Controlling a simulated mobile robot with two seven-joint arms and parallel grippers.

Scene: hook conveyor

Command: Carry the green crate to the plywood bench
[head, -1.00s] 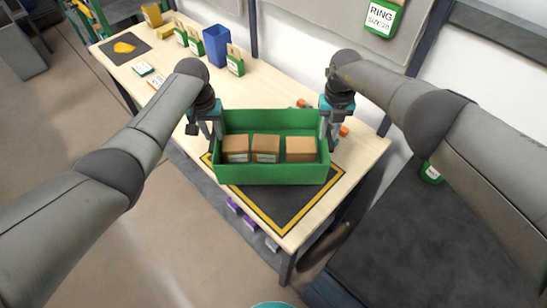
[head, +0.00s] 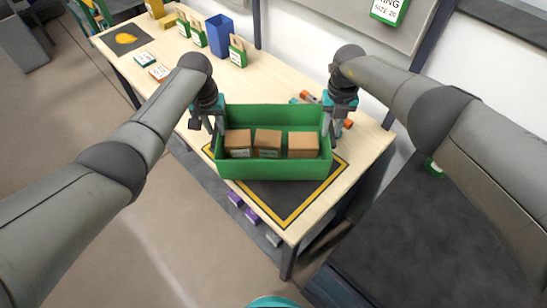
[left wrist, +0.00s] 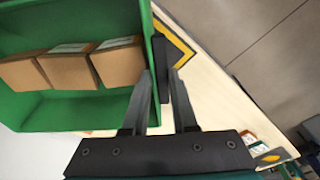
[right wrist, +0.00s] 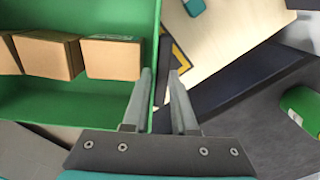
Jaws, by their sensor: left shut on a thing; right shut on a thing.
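The green crate (head: 275,168) is upright over the near end of the light wood bench (head: 272,83), above a dark mat (head: 285,198) with a yellow border. I cannot tell whether its base touches the mat. Several brown boxes (head: 268,142) stand in a row inside it. My left gripper (head: 214,127) is shut on the crate's left side wall; the wall also shows in the left wrist view (left wrist: 149,40). My right gripper (head: 328,124) is shut on the right side wall, which also shows in the right wrist view (right wrist: 153,50).
A blue bin (head: 219,36) and several green-and-brown packages (head: 237,51) stand farther back on the bench. Small orange parts (head: 309,96) lie behind the crate. Purple-fronted items (head: 236,199) show below the bench top. Open floor (head: 140,235) lies at the left front.

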